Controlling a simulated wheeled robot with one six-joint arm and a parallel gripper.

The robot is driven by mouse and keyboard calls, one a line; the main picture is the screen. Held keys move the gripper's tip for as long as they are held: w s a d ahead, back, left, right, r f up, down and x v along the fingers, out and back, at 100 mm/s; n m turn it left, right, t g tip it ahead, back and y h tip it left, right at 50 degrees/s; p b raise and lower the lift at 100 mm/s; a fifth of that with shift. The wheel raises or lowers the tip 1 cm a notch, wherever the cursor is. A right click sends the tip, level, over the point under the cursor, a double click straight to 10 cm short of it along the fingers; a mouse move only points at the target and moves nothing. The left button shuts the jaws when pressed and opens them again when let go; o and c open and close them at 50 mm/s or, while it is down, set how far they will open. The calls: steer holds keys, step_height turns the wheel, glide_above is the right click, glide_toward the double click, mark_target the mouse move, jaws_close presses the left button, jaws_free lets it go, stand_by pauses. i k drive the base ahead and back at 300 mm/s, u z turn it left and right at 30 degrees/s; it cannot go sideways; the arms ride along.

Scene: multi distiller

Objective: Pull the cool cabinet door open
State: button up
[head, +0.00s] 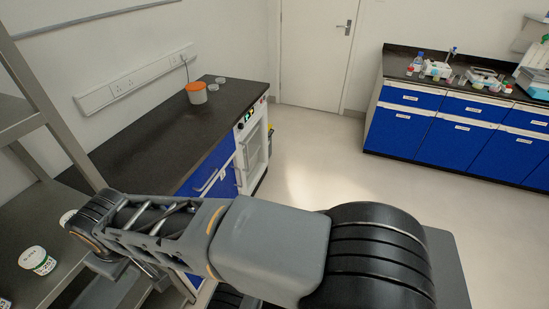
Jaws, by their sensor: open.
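The cool cabinet (252,150) is a white unit under the dark counter, left of the picture's middle. It has a small dark control panel with a green light at its top. Its door front faces right and is seen at a steep angle. The door looks closed against the cabinet, but its handle is too small to make out clearly. My arm stretches across the lower foreground, well in front of the cabinet and apart from it. My gripper's fingers do not show in the head view.
Blue drawers (208,180) adjoin the cabinet. An orange-topped tub (196,92) stands on the dark counter (140,125). A metal rack (42,95) and a labelled white tub (37,260) are at left. Blue cabinets (455,135) stand at right. The floor (315,165) between is clear.

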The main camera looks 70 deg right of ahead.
mark_target(252, 145)
steer(key=z, duration=1.7)
steer(key=k, duration=1.1)
steer(key=z, duration=0.55)
steer(key=i, duration=1.6)
steer(key=u, duration=0.95)
steer(key=i, duration=0.25)
steer(key=u, duration=0.25)
